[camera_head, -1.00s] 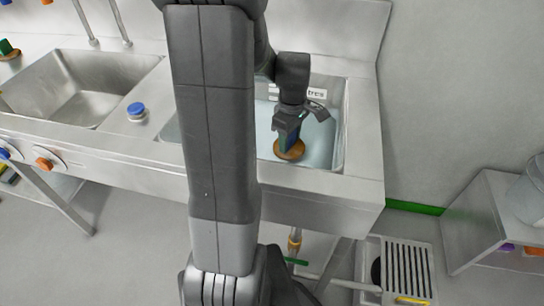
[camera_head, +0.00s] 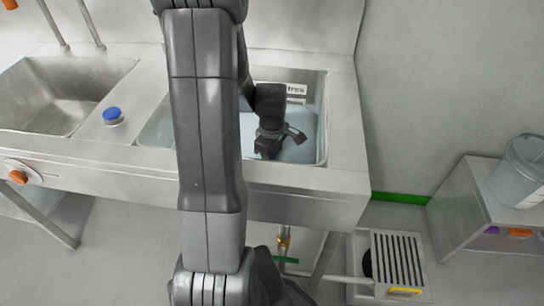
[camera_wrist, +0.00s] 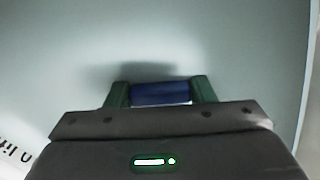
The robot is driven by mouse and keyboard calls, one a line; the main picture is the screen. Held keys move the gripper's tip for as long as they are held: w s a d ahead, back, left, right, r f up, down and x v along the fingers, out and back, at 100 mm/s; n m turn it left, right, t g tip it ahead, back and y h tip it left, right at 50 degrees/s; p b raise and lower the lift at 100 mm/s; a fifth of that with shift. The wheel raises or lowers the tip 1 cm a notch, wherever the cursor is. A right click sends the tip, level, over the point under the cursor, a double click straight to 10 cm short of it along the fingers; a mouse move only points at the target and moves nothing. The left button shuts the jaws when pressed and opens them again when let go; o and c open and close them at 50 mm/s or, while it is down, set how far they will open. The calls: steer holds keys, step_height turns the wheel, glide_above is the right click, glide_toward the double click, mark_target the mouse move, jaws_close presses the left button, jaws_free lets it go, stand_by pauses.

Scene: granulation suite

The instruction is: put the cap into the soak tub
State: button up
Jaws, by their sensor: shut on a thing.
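The soak tub (camera_head: 322,140) is the right-hand steel basin, filled with pale bluish liquid and bearing a white label at the back. My gripper (camera_head: 268,152) is inside its outline, low over or at the liquid; the exact height cannot be told. In the wrist view my gripper (camera_wrist: 160,92) is shut, its green fingertips on both sides of a blue piece (camera_wrist: 160,94), apparently the cap's grip. The rest of the held cap is hidden in both current views. Only pale surface and a soft shadow show beyond it.
A blue-topped knob (camera_head: 113,116) stands on the ledge between the basins. An empty steel basin (camera_head: 60,95) is at left. A slatted grate (camera_head: 397,260) is on the floor, and a grey cabinet (camera_head: 465,205) with a clear bucket (camera_head: 522,170) is at right.

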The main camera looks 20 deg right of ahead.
steer(key=o, duration=1.2)
step_height(320, 180, up, 12)
steer(key=shift+r+p, duration=0.15)
steer(key=shift+p, duration=0.95)
